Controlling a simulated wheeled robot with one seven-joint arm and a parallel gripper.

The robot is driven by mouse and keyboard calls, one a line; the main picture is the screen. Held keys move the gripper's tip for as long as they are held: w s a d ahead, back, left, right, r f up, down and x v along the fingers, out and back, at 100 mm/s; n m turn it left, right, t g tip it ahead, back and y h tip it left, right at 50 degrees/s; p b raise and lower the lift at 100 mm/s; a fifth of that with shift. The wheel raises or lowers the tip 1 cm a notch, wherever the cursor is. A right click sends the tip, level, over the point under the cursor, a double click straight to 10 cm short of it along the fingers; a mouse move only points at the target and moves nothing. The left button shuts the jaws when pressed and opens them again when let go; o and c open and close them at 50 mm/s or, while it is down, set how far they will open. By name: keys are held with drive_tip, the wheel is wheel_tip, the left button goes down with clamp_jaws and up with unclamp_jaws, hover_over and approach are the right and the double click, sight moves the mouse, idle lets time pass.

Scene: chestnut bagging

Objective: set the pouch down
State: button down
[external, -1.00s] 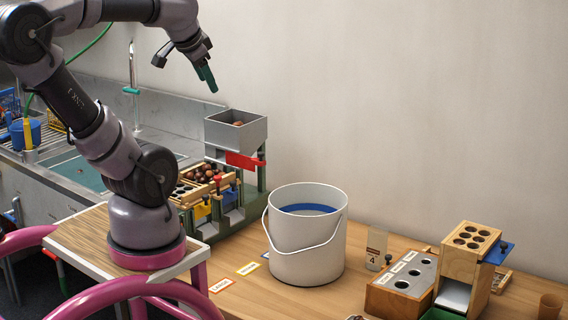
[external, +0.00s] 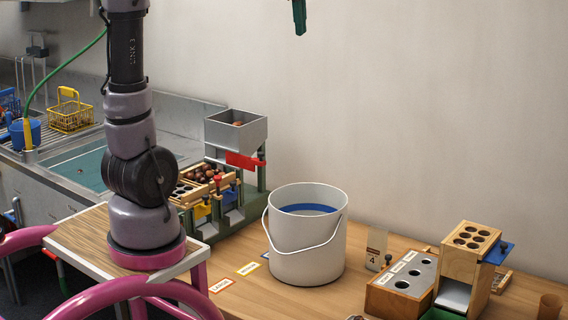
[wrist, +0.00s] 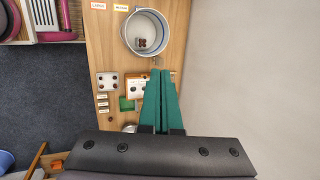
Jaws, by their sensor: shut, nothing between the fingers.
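A small upright packet marked 4 (external: 376,246), which looks like the pouch, stands on the wooden table between the white bucket and the block with round holes. It touches no gripper. My gripper (external: 299,18) is high above the table at the top edge of the external view, where only its green fingers show. In the wrist view the green fingers of my gripper (wrist: 159,73) lie together, shut and empty, pointing past the bucket's near side. I cannot make out the packet clearly in the wrist view.
The block with holes (external: 400,287) and a wooden dispenser (external: 466,278) stand at right. A grey hopper (external: 236,132) stands at left. The wall (wrist: 260,70) runs behind the table.

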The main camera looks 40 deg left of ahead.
drive_tip(key=w+d+f+m+g+h, duration=0.1)
drive_tip(key=w+d+f+m+g, duration=0.15)
drive_tip(key=w+d+m, duration=0.7)
drive_tip(key=m+g, duration=0.1)
drive_tip(key=m, duration=0.4)
hover_over(376, 261)
drive_tip(key=s+d, duration=0.2)
drive_tip(key=s, duration=0.3)
wheel_tip(376, 261, down, 55)
drive_tip(key=shift+h, duration=0.4)
drive_tip(key=f, duration=0.9)
drive_tip(key=shift+s+f, duration=0.2)
drive_tip(key=shift+w+a+f, duration=0.15)
drive_tip(key=shift+w+f, duration=0.05)
drive_tip(key=shift+w, duration=0.35)
drive_tip(key=shift+w+a+f, duration=0.15)
drive_tip(key=shift+w, duration=0.4)
drive_tip(key=shift+w+a, duration=0.3)
drive_tip(key=shift+w, duration=0.6)
drive_tip(key=w, duration=0.2)
drive_tip(key=w+a, duration=0.1)
drive_tip(key=w, duration=0.1)
drive_tip(key=w+a, duration=0.1)
drive_tip(key=w, duration=0.2)
drive_tip(key=shift+a, duration=0.15)
